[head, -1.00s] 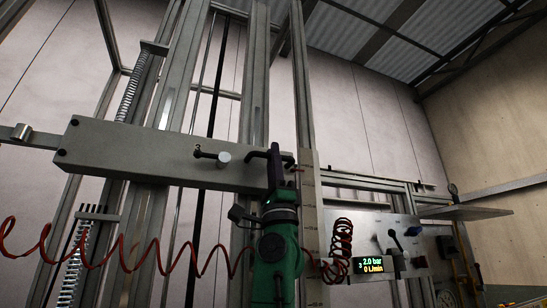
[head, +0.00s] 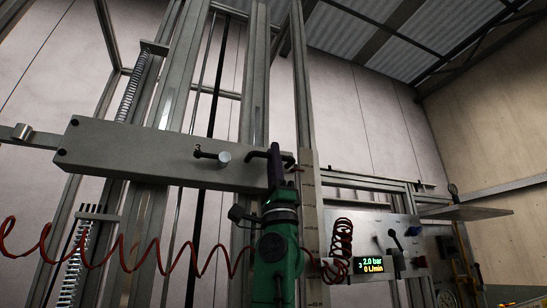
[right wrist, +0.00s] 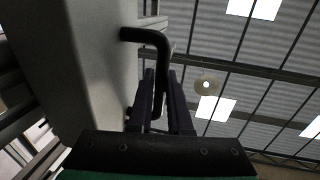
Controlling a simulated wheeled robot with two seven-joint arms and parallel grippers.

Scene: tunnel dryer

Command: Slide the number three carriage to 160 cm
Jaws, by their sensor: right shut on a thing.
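The number three carriage (head: 120,148) is a long grey beam, marked 3, lying across upright metal rails in the head view. A pale round knob (head: 224,157) on a dark pin sticks out of its face. My right gripper (head: 274,168) is at the beam's right end. In the right wrist view, its two dark fingers (right wrist: 162,92) are shut on the black bent handle (right wrist: 150,36) of the carriage. A pale scale strip (head: 311,215) with tick marks stands just right of the gripper; its figures are too small to read. My left gripper is not in view.
A coiled red hose (head: 115,255) hangs across the rails below the beam. A panel (head: 372,228) with levers stands at the right. Its display (head: 371,263) reads 3, 2.0 bar and 0 L/min. Springs (head: 130,95) stand at the left rails.

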